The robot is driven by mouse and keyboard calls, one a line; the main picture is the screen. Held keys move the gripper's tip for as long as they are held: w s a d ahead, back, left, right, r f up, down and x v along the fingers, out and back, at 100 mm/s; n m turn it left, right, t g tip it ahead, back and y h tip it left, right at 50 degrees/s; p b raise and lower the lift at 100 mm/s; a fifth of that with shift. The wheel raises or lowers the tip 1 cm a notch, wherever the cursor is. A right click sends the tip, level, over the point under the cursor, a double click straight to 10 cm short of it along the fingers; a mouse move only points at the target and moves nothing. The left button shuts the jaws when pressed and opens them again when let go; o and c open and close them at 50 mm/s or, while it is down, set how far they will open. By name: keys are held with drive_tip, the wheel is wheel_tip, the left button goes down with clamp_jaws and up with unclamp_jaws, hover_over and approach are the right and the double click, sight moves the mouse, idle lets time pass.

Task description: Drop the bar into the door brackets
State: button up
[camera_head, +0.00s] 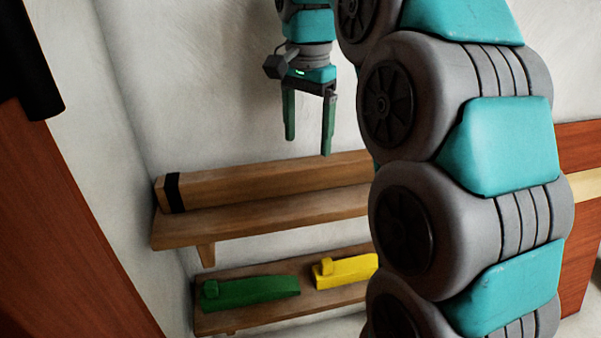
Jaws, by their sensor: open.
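A long square wooden bar (270,180) with a black band near its left end lies on the upper wall shelf. Its right part is hidden behind my arm. My gripper (308,148) points down above the bar, open and empty, with its two green fingers apart. The fingertips appear a little above the bar's top; whether they are in line with it in depth I cannot tell. At the upper left edge a dark black piece (35,60) sits against a reddish-brown wooden panel; I cannot tell if it is a door bracket.
The upper shelf (250,222) is fixed to the white wall. A lower shelf (270,315) holds a green block-like object (250,292) and a yellow one (345,271). A reddish wooden panel (60,220) stands at the left. My arm fills the right side.

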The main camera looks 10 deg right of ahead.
sight(307, 161)
drive_tip(key=m, duration=0.7)
drive_tip(key=shift+w+f, duration=0.1)
drive_tip(key=shift+f, duration=0.15)
wheel_tip(307, 161, down, 2)
drive_tip(key=shift+f+b, duration=0.1)
drive_tip(key=shift+b, duration=0.5)
drive_tip(key=shift+f+p, duration=0.3)
drive_tip(key=shift+f, duration=2.5)
clamp_jaws()
